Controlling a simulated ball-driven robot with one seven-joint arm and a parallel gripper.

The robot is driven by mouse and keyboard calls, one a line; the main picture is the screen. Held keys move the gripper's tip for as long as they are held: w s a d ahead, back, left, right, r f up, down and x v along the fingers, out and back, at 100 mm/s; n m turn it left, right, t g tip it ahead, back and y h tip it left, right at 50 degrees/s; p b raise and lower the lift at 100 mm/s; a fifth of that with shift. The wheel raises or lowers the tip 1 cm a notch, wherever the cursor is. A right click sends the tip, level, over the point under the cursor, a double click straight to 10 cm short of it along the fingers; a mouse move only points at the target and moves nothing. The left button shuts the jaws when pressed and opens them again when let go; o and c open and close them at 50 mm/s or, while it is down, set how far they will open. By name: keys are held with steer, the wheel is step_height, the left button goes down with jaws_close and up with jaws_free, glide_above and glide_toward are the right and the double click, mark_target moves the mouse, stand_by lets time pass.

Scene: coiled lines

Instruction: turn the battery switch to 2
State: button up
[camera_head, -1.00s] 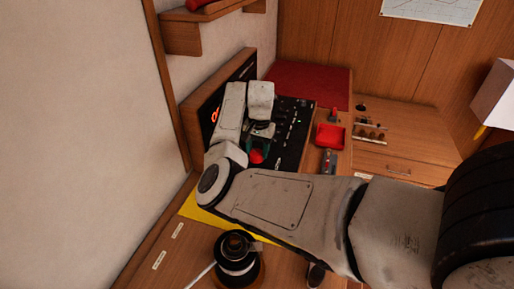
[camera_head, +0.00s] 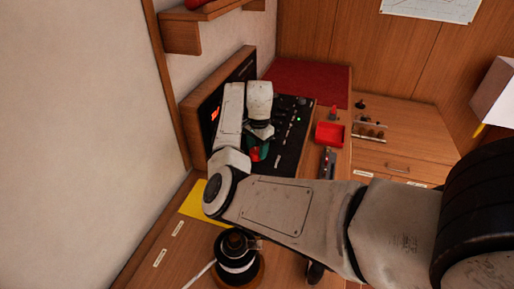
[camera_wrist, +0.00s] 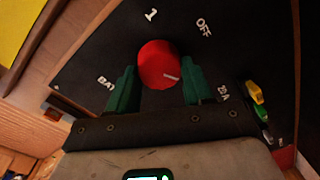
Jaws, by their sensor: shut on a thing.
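The battery switch is a round red knob (camera_wrist: 157,62) on a black panel (camera_wrist: 80,72) in the wrist view. Its white mark points to the lower right, away from the printed "1" (camera_wrist: 151,15) and "OFF" (camera_wrist: 204,28). I cannot see a "2"; the panel below the knob is hidden by my gripper. My gripper (camera_wrist: 160,75) has green fingers, one on each side of the knob, and is shut on it. In the head view the red knob (camera_head: 255,153) shows partly below my gripper (camera_head: 260,146).
A red tray (camera_head: 329,134) lies to the right. A dark round object (camera_head: 236,250) stands in front, near a yellow sheet (camera_head: 194,203). A wooden shelf (camera_head: 182,36) hangs above.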

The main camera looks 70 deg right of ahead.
mark_target(258, 151)
steer(key=shift+r, duration=0.1)
steer(key=o, duration=1)
steer(key=shift+o, duration=0.2)
step_height(258, 151, up, 11)
steer(key=b, duration=0.1)
steer(key=shift+s+b, duration=0.25)
steer(key=shift+b, duration=0.15)
steer(key=shift+s+a+f, duration=0.1)
steer(key=shift+s+f, duration=0.05)
steer(key=shift+f, duration=0.05)
